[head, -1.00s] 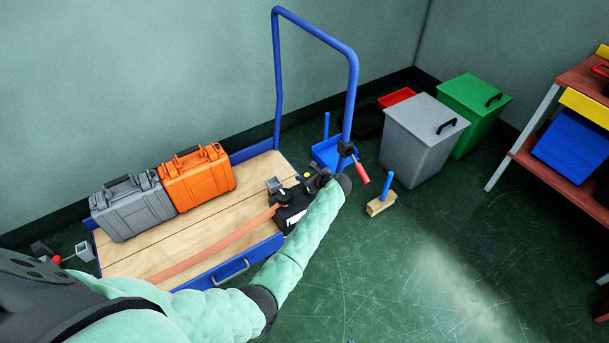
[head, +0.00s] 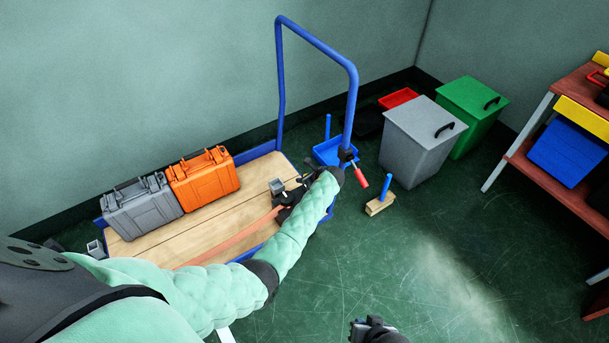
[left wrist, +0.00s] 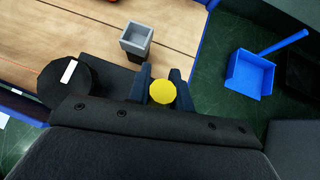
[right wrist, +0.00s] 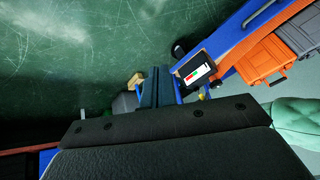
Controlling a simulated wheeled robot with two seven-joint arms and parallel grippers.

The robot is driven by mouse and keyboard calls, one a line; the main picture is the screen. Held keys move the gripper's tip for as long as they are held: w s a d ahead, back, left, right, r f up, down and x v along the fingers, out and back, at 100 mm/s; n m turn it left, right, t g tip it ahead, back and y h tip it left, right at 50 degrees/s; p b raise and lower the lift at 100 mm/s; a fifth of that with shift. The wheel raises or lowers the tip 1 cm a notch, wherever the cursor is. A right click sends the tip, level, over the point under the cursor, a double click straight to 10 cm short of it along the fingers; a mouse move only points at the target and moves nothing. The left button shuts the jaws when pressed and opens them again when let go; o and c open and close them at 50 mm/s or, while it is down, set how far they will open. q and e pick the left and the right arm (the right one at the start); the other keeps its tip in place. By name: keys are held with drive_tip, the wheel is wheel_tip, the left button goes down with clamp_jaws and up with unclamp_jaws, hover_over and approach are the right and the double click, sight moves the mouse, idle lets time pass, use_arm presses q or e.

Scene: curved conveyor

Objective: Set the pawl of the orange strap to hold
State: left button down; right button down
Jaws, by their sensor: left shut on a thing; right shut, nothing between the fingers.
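The orange strap (head: 232,243) runs along the cart's wooden deck to a dark ratchet (head: 284,210), mostly hidden by my left arm in the head view. In the left wrist view, a yellow round knob (left wrist: 161,93) sits between the fingers of my left gripper (left wrist: 162,84), which is shut on it. A black drum (left wrist: 68,84) with a white mark is beside it. My left gripper (head: 300,188) is at the ratchet. My right gripper (head: 372,328) is shut and empty, low in the head view. In the right wrist view its fingers (right wrist: 157,88) point toward a black housing with a red-and-green label (right wrist: 197,73).
Grey (head: 143,207) and orange (head: 203,177) cases stand on the deck. A grey square socket (left wrist: 137,38) stands by my left fingers. The blue cart handle (head: 352,95) rises behind. The front floor is clear.

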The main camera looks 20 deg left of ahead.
use_arm(q)
drive_tip(key=shift+w+a+g+h+p, duration=0.2)
drive_tip(key=shift+a+g+h+p, duration=0.15)
drive_tip(key=shift+p, duration=0.8)
drive_tip(key=shift+w+f+h+p, duration=0.1)
drive_tip(key=shift+f+h+p, duration=0.1)
drive_tip(key=shift+h+p, duration=0.25)
use_arm(e)
drive_tip(key=s+d+r+g, duration=0.1)
drive_tip(key=s+d+r, duration=0.1)
drive_tip(key=r, duration=1)
drive_tip(key=shift+d+r+h, duration=0.4)
drive_tip(key=shift+d, duration=0.15)
drive_tip(key=shift+s, duration=0.1)
use_arm(q)
drive_tip(key=c, duration=1.3)
unclamp_jaws()
drive_tip(key=shift+o, duration=0.2)
drive_tip(key=v, duration=0.6)
drive_tip(key=shift+d+r+p, duration=0.1)
drive_tip(key=shift+d+p, duration=0.05)
drive_tip(key=shift+p, duration=0.2)
drive_tip(key=shift+d+r, duration=0.4)
drive_tip(key=shift+r, duration=0.1)
use_arm(e)
drive_tip(key=shift+d+r+g, duration=0.4)
drive_tip(key=shift+d+r, duration=0.05)
drive_tip(key=shift+d, duration=0.05)
